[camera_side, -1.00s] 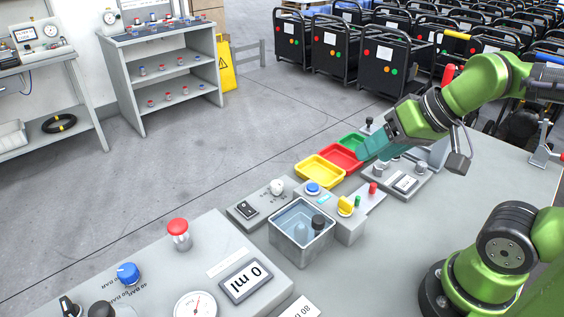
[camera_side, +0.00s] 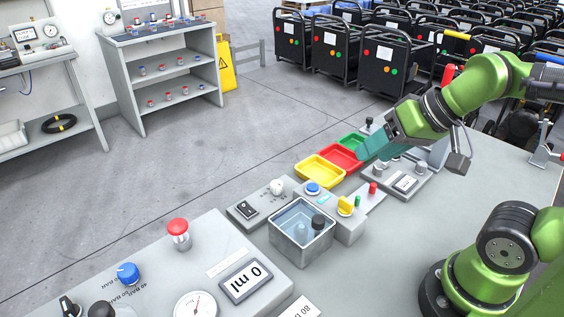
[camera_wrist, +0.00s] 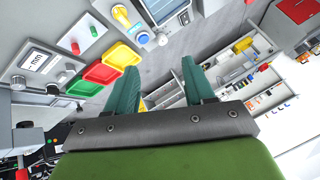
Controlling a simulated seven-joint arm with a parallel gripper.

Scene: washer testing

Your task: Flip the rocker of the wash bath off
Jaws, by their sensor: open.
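The wash bath (camera_side: 277,243) is an open metal tank of clear liquid near the middle of the bench in the side view, with dark-topped pieces in it. Its black rocker (camera_side: 247,209) sits on a grey box at the bath's left; which way it is tipped is too small to tell. The bath also shows at the top of the wrist view (camera_wrist: 150,14), where I cannot make out the rocker. My gripper (camera_side: 366,151) is above the red and green trays, to the right of and beyond the bath. In the wrist view its teal fingers (camera_wrist: 160,80) are apart with nothing between them.
Yellow (camera_side: 313,173), red (camera_side: 333,157) and green (camera_side: 350,141) trays lie below my gripper. A white knob (camera_side: 277,186) stands beside the rocker, with a blue button (camera_side: 313,187) to its right. A red mushroom button (camera_side: 178,229) rises from the front panel.

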